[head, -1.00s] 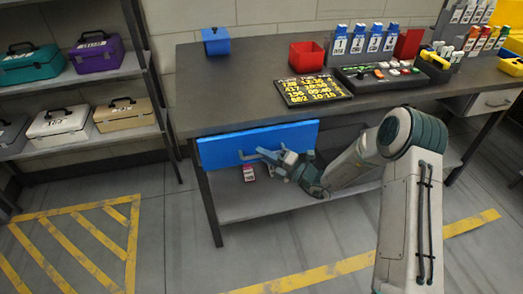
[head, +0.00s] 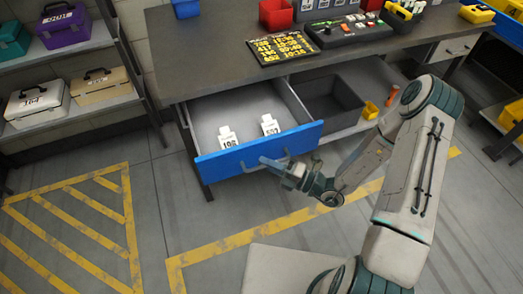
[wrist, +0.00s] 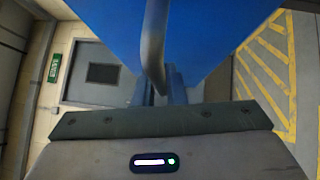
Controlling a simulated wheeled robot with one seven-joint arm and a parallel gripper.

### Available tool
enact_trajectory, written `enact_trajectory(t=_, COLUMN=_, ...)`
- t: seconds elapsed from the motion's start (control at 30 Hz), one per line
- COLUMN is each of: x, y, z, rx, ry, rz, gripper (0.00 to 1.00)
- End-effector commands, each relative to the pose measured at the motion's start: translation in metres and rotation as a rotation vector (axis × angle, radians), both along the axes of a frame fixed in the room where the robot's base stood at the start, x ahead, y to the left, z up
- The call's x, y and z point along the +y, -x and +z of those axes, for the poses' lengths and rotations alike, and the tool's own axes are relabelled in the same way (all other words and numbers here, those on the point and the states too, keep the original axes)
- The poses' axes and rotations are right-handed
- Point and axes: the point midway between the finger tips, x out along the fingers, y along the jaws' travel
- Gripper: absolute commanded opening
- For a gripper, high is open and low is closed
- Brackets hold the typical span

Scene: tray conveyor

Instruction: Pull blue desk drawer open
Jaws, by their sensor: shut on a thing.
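The blue-fronted desk drawer (head: 222,162) stands pulled out from under the grey desktop in the head view. Its light grey inside shows, with two white labelled items (head: 228,138) (head: 269,125) lying in it. My gripper (head: 272,163) is at the front of the drawer, shut on the drawer's handle (head: 250,169). In the wrist view the handle (wrist: 153,45) runs down between my fingers (wrist: 165,85), with the blue front (wrist: 220,30) close above. The fingers' exact contact is partly hidden.
A dark grey bin (head: 335,103) sits under the desk right of the drawer. A yellow-lettered black board (head: 282,46) lies on the desktop (head: 205,68). Shelves with cases (head: 85,35) stand at left. The yellow-striped floor (head: 75,225) in front is clear.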

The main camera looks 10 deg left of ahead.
Motion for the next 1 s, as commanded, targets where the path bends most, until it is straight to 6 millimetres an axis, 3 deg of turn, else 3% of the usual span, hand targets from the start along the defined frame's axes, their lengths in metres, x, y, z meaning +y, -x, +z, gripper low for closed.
enact_trajectory(t=0.57, x=-0.0079, y=0.0075, z=-0.0003, rx=-0.001, ry=0.0, rz=0.0, gripper=0.0)
enact_trajectory(t=0.6, x=-0.0079, y=0.0074, z=-0.0003, rx=-0.001, ry=0.0, rz=0.0, gripper=0.14)
enact_trajectory(t=0.67, x=-0.0079, y=0.0074, z=-0.0003, rx=-0.001, ry=0.0, rz=0.0, gripper=0.3)
enact_trajectory(t=1.0, x=-0.0099, y=0.0077, z=-0.0006, rx=-0.001, ry=0.001, rz=-0.001, gripper=0.32)
